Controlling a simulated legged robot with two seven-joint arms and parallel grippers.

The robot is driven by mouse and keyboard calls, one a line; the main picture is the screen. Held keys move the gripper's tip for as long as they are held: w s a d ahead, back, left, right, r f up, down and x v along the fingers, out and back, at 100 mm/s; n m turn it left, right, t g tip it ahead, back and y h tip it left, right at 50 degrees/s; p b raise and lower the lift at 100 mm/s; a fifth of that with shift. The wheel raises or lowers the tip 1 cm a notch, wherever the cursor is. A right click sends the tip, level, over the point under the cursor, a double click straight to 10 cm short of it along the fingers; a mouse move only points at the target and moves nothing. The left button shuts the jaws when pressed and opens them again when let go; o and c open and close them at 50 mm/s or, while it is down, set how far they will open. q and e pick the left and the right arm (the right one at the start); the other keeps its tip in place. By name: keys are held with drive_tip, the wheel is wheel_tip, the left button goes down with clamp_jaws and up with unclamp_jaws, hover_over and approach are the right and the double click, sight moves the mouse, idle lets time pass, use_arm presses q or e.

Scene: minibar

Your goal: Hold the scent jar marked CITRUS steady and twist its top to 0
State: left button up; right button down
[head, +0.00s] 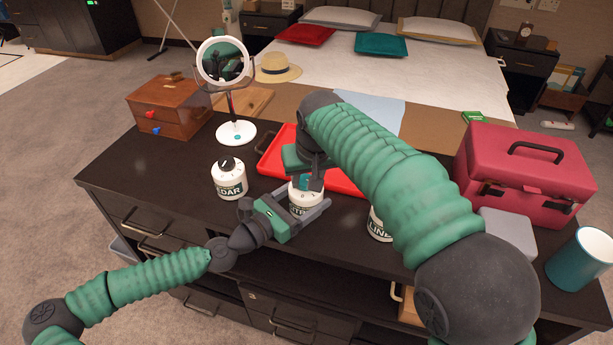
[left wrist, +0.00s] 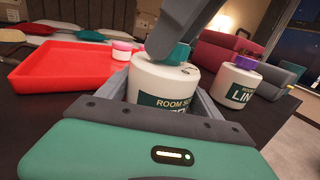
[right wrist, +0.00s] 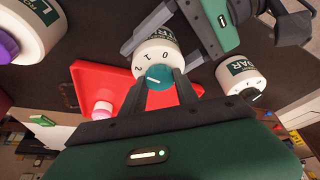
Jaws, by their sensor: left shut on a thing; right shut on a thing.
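The CITRUS scent jar (head: 304,196) is a white jar with a dark green label, partly hidden by my grippers. It stands upright on the dark cabinet top. My left gripper (head: 308,212) is shut around its body, one finger on each side. My right gripper (head: 312,183) comes from above, shut on the jar's teal top (right wrist: 160,77). In the right wrist view, the digits 2, 1 and 0 show on the jar's shoulder (right wrist: 155,54). The white line on the top points left, nearer the 2 than the 0.
The CEDAR jar (head: 229,180) with a black top stands to the left. The LINEN jar (head: 378,226) with a purple top is to the right, partly behind my right arm. A red tray (head: 268,163) lies behind. A mirror (head: 236,131) and red case (head: 520,180) stand farther off.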

sight(303, 197)
drive_tip(key=shift+a+m+h, duration=0.15)
drive_tip(key=shift+m+h, duration=0.55)
drive_tip(key=shift+m, duration=1.3)
drive_tip(key=c, duration=0.9)
unclamp_jaws()
drive_tip(key=shift+r, duration=0.1)
drive_tip(key=v, duration=0.7)
drive_tip(key=shift+s+a+r, duration=0.1)
drive_tip(key=shift+s, duration=0.05)
